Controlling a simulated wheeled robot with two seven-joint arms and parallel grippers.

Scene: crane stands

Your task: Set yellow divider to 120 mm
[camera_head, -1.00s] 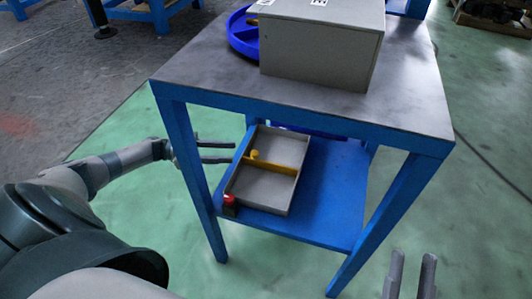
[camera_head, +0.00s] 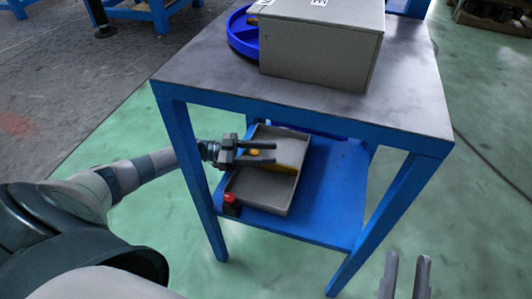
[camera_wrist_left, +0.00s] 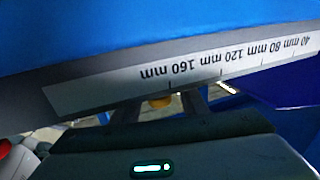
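The grey tray (camera_head: 262,188) lies on the blue lower shelf, with the yellow divider (camera_head: 291,152) across it. The divider's yellow knob (camera_head: 255,152) shows between the two fingers of my left gripper (camera_head: 275,152), which reaches over the tray from the left. The fingers stand apart, on either side of the knob; I cannot tell whether they touch it. In the left wrist view the knob (camera_wrist_left: 160,101) lies between the fingers, beyond a white scale (camera_wrist_left: 175,72) reading upside down from 40 to 160 mm. My right gripper (camera_head: 404,276) is open and empty at the lower right.
A red button (camera_head: 230,198) sits by the tray's near left corner. The table top (camera_head: 205,75) above carries a grey box (camera_head: 320,50) and a blue round tray (camera_head: 241,38). Blue legs (camera_head: 190,170) frame the shelf. The shelf (camera_head: 335,195) is bare right of the tray.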

